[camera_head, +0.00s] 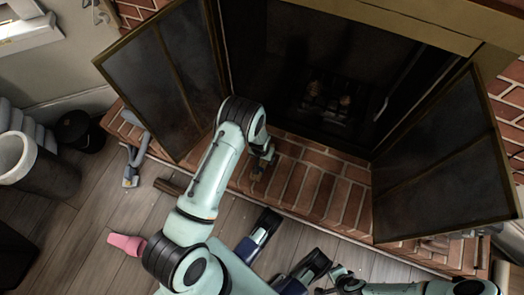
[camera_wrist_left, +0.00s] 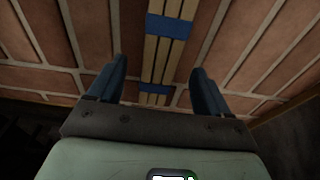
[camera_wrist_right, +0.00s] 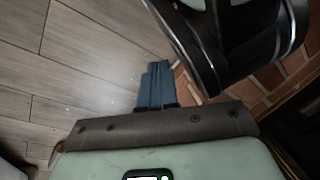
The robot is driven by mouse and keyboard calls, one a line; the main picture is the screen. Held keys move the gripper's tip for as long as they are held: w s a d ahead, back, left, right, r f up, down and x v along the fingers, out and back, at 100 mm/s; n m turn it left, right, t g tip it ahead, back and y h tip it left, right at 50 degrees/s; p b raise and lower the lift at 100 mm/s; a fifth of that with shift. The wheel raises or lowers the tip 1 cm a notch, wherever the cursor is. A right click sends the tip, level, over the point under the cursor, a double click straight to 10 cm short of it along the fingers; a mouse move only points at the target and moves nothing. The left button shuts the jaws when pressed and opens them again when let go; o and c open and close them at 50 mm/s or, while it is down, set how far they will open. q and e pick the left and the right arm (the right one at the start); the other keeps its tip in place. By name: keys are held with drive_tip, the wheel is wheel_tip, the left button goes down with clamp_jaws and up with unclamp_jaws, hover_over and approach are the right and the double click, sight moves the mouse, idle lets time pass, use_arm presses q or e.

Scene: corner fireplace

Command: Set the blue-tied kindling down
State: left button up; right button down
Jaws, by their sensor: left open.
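The blue-tied kindling (camera_wrist_left: 164,58) is a bundle of pale sticks with blue bands, on the red brick hearth. In the left wrist view it lies between the two fingers of my left gripper (camera_wrist_left: 160,92), which is open with a gap on each side.
The brick hearth (camera_head: 318,190) has free room to the right. Mesh fireplace doors (camera_head: 160,80) (camera_head: 445,165) stand open on both sides of the dark firebox. A grey bin (camera_head: 35,165), a black pot (camera_head: 78,130) and a pink object (camera_head: 127,243) are at the left.

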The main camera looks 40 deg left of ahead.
sight(261, 162)
use_arm(q)
wheel_tip(261, 162, up, 8)
drive_tip(key=f+p, duration=0.1)
drive_tip(key=p, duration=0.1)
drive_tip(key=s+d+n+t+h, duration=0.1)
drive_tip(key=s+d+h, duration=0.1)
drive_tip(key=s+d, duration=1)
drive_tip(key=shift+s+d+r+n+t, duration=0.2)
drive_tip(key=shift+s+n+t, duration=0.15)
drive_tip(key=shift+s, duration=0.7)
use_arm(e)
drive_tip(key=w+r+t, duration=0.1)
drive_tip(key=w+r, duration=0.3)
drive_tip(key=w, duration=0.1)
drive_tip(key=shift+a+r+t, duration=0.3)
drive_tip(key=shift+a+t, duration=0.1)
